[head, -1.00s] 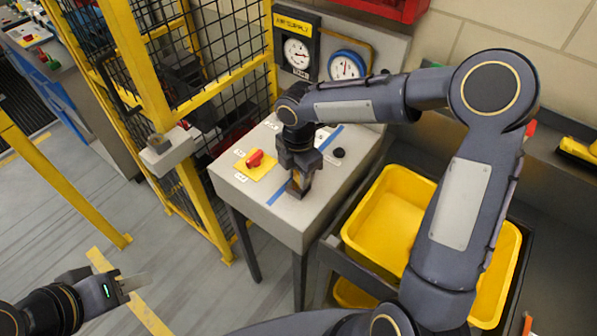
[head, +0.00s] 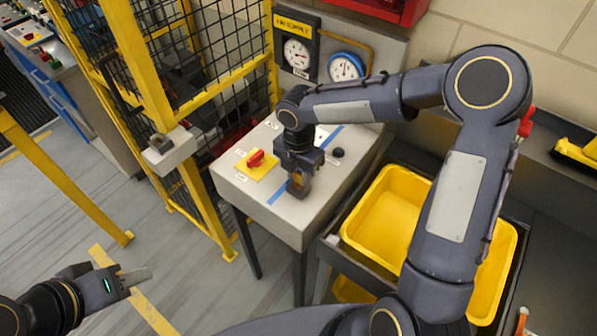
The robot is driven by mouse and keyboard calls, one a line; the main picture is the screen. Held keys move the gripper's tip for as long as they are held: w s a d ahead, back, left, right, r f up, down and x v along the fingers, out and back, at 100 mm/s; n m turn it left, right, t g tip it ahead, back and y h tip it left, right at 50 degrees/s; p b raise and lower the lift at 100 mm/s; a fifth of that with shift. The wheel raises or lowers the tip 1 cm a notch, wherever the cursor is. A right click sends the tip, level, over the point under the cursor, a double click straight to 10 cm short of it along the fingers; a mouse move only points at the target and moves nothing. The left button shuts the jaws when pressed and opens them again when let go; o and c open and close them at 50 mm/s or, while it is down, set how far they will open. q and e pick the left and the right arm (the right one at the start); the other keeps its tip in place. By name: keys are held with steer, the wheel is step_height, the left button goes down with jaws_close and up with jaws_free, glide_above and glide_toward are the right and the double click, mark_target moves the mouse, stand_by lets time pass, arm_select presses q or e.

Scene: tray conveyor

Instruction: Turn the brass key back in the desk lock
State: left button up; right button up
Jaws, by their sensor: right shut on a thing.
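My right gripper (head: 297,190) points down onto the grey desk top (head: 232,180) and is shut on the brass key. A small brass-coloured patch (head: 296,182) shows between its fingers. The rest of the key and the lock are hidden by the gripper, so I cannot tell the key's angle. A blue stripe runs across the desk top under the gripper. My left gripper (head: 138,277) hangs over the floor at lower left, away from the desk. Nothing shows in it, and its finger gap is not clear.
A red rotary switch (head: 255,158) on a yellow plate and a black knob (head: 338,152) flank the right gripper. Two gauges stand behind the desk. A yellow mesh fence (head: 187,190) is close on the left. A yellow bin (head: 375,215) stands to the right.

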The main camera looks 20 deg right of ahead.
steer(key=shift+r+n+p, duration=0.1)
steer(key=shift+n+p, duration=0.35)
steer(key=shift+n, duration=1.05)
steer(key=o, duration=1.1)
steer(key=shift+c, duration=0.2)
